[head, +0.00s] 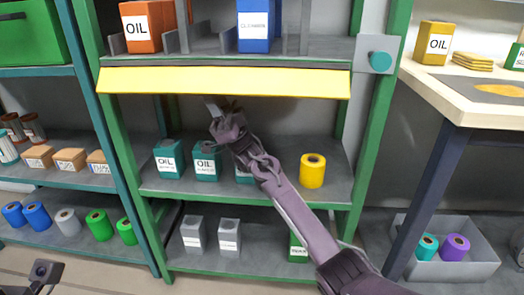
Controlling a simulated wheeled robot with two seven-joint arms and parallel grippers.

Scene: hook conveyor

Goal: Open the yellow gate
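The yellow gate (224,82) is a long flat panel across the green-framed middle rack, along the front of its upper shelf. It looks slanted; its exact angle is hard to tell. My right arm reaches up from the lower right, and its gripper (222,108) is just below the gate's lower edge, left of its middle. I cannot tell whether it touches the gate, and its finger opening is unclear. My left gripper (42,272) is low at the bottom left corner, partly cut off, far from the gate.
A teal round button (380,62) sits on a grey plate right of the gate. An orange oil box (141,27) and a blue box (256,22) stand above it. Teal oil boxes (168,158) and a yellow roll (312,171) stand below, near my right arm.

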